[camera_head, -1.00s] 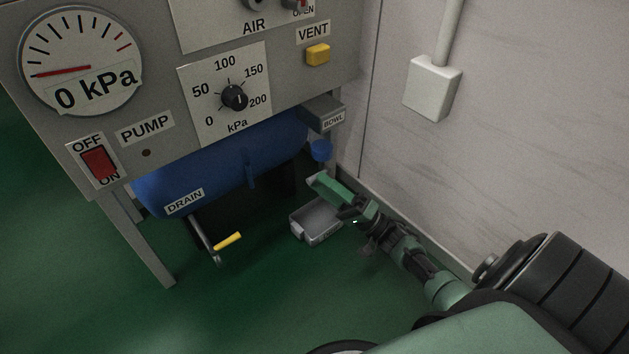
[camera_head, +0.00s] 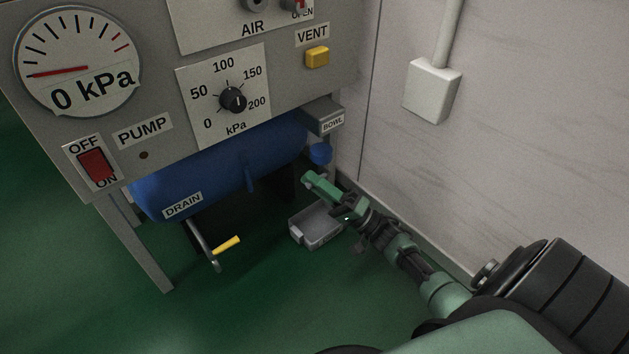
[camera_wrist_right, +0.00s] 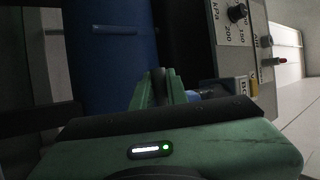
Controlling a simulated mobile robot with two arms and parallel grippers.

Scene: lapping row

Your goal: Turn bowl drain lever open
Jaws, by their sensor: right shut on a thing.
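The small blue bowl (camera_head: 320,152) hangs under the grey housing marked BOWL (camera_head: 326,118), at the lower right of the panel. My right gripper (camera_head: 311,180) is just below the bowl, its fingers close together. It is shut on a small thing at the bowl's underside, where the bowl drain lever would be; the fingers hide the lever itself. In the right wrist view the green fingers (camera_wrist_right: 160,88) point away from the camera, with the blue bowl (camera_wrist_right: 208,94) just right of them. My left gripper is not in view.
A grey tray (camera_head: 318,228) stands on the floor below the gripper. The blue tank (camera_head: 220,172) has a yellow-handled drain lever (camera_head: 227,245) to the left. The wall (camera_head: 500,120) is close on the right. A panel leg (camera_head: 140,245) stands at the left.

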